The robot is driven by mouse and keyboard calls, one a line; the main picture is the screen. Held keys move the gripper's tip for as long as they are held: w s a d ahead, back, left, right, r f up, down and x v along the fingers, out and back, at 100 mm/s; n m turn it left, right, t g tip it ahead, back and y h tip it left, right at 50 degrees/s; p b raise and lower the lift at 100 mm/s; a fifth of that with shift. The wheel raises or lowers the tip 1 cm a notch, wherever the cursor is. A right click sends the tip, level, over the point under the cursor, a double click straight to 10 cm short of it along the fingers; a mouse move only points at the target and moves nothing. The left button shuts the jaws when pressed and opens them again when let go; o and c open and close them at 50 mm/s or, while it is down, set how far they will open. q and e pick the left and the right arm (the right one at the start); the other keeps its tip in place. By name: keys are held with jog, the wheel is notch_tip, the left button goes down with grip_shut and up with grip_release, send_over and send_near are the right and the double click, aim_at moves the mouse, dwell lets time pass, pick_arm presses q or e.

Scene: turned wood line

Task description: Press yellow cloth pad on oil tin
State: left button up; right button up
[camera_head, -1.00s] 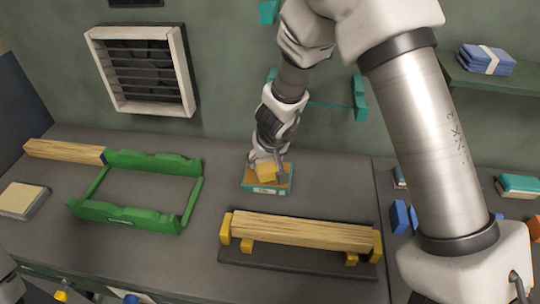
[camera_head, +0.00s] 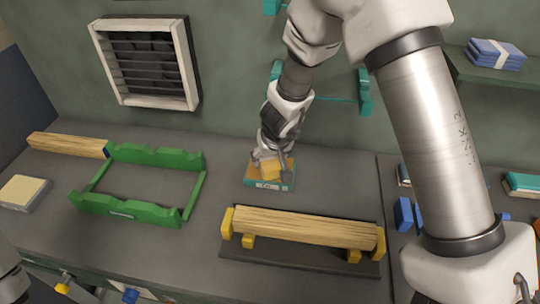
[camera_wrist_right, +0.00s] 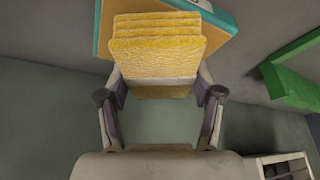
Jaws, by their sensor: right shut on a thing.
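The yellow cloth pad (camera_head: 270,171) is gripped by my right gripper (camera_head: 269,166). In the right wrist view the pad (camera_wrist_right: 158,42) shows as a ribbed yellow block between the two fingers. The oil tin (camera_head: 266,185) is a flat teal box with an orange top and a pale label, lying on the bench near the wall. The pad is over the tin's orange top and looks to be at or very near it; exact contact is hard to tell. The tin also shows behind the pad in the right wrist view (camera_wrist_right: 222,12).
A green frame (camera_head: 120,210) stands left of the tin. A wooden bar (camera_head: 305,228) rests on yellow supports in front. A beige-topped block (camera_head: 24,192) lies far left. Blue pieces (camera_head: 404,214) lie right. Bare bench separates the tin from the green frame.

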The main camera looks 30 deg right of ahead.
jog(key=shift+f+b, duration=0.35)
jog(key=shift+f, duration=0.05)
dwell(1.1)
